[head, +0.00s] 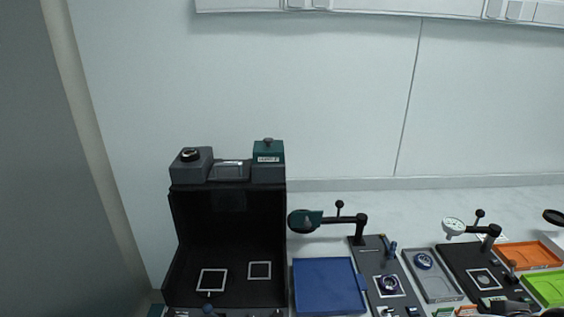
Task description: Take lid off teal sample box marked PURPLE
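A teal sample box (268,158) sits on top of a black open-fronted enclosure, at its right end. Its teal lid (268,145) is on and has a dark round knob on top. A white label with dark print is on its front face; the print is too small to read surely. My gripper is not in the head view.
A grey block with a dark round part (190,164) and a clear-topped grey box (230,169) stand left of the teal box on the black enclosure (228,205). To the right are a blue tray (325,286), jointed arms on posts, a grey tray (436,281), and orange and green trays.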

